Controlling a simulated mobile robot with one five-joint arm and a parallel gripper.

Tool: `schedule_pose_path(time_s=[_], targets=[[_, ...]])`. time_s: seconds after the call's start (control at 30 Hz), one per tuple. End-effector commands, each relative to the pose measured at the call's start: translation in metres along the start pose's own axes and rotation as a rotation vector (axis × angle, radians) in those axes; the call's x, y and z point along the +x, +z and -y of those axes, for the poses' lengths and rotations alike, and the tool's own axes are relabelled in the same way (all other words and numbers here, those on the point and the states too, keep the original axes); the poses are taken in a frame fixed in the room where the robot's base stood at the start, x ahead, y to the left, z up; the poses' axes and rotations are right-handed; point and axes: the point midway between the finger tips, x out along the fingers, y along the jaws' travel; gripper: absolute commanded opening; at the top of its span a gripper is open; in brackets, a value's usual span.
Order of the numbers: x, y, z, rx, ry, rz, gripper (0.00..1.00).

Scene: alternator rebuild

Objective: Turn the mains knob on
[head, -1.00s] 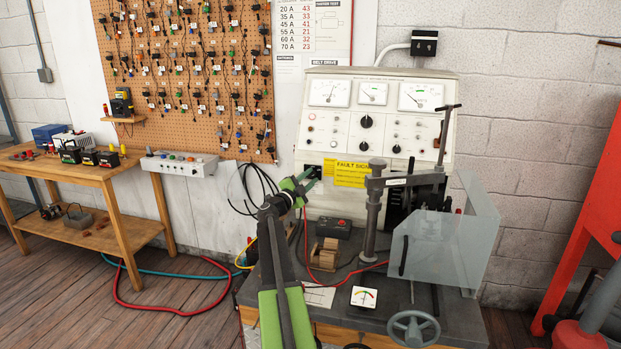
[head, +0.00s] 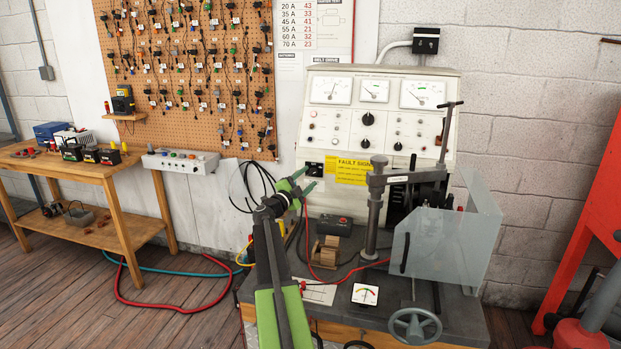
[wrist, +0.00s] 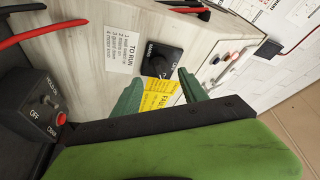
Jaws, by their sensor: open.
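The mains knob (wrist: 158,65) is black, on a black square plate marked MAINS and OFF, on the pale panel in the wrist view. In the head view the knob (head: 314,169) shows small at the lower left of the test bench panel, left of the yellow fault sign. My gripper (wrist: 162,78) is open and empty. Its green fingers stand apart on either side of the knob's near side in the wrist view; I cannot tell whether they touch it. In the head view my gripper (head: 308,180) is just below and in front of the knob plate. The knob's exact angle is unclear.
The yellow fault sign (head: 353,171) is right of the knob. A white "to run" label (wrist: 121,50) is on the panel. A dark box with a red button (wrist: 50,115) lies left in the wrist view. A grey post (head: 374,215) and clear guard (head: 450,240) stand right.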

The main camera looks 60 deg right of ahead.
Motion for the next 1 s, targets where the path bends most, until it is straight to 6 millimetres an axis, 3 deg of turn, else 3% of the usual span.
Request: schedule_pose_path(time_s=[0.03, 0.3, 0.5, 0.7, 1.0], targets=[[-0.017, 0.0, -0.003, 0.001, -0.001, 0.003, 0.51], [-0.094, 0.0, -0.003, 0.001, -0.001, 0.003, 0.51], [-0.135, 0.001, -0.001, 0.0, -0.001, 0.003, 0.51], [-0.148, 0.001, 0.0, 0.0, -0.001, 0.002, 0.51], [-0.148, 0.001, 0.001, 0.0, 0.0, 0.001, 0.51]])
